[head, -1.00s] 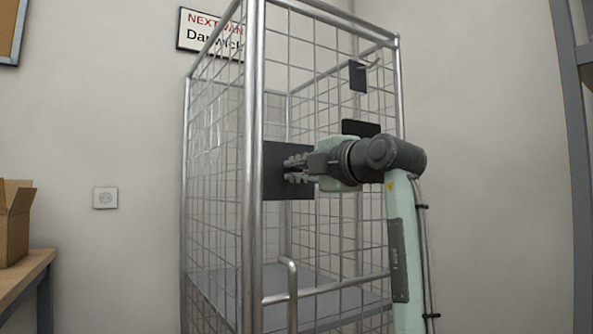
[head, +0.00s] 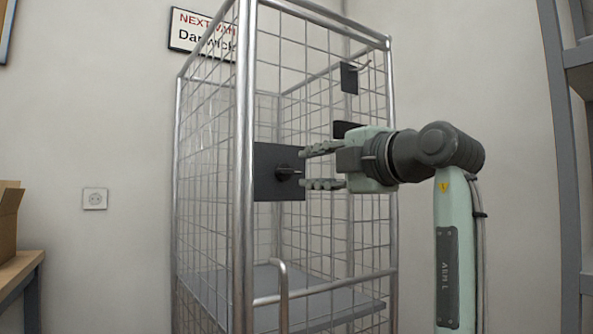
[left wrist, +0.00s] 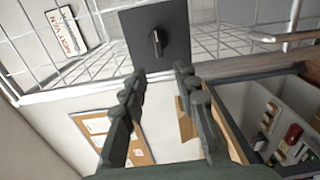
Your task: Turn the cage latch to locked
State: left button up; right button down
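The cage latch is a small dark knob with a short handle (head: 284,172) on a black square plate (head: 264,190) fixed to the cage front. In the head view the handle lies about level, its end toward my gripper. In the left wrist view the latch (left wrist: 156,43) shows on its plate (left wrist: 176,22), just beyond the fingertips. My left gripper (head: 304,167) is open and empty, its fingers pointing at the latch, one above and one below its level. It shows in the left wrist view (left wrist: 158,76) with a gap between the fingers. My right gripper is not seen.
The tall wire cage (head: 244,240) has a grey shelf (head: 345,308) and a bent rail (head: 284,290) low in front. Two small dark plates (head: 349,78) sit higher on it. A table with a cardboard box (head: 8,225) stands left; a grey rack (head: 560,140) stands right.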

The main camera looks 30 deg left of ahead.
pick_arm(q)
jog(key=v, duration=0.3)
jog(key=shift+s+d, duration=0.15)
jog(key=shift+d, duration=0.1)
dwell(0.4)
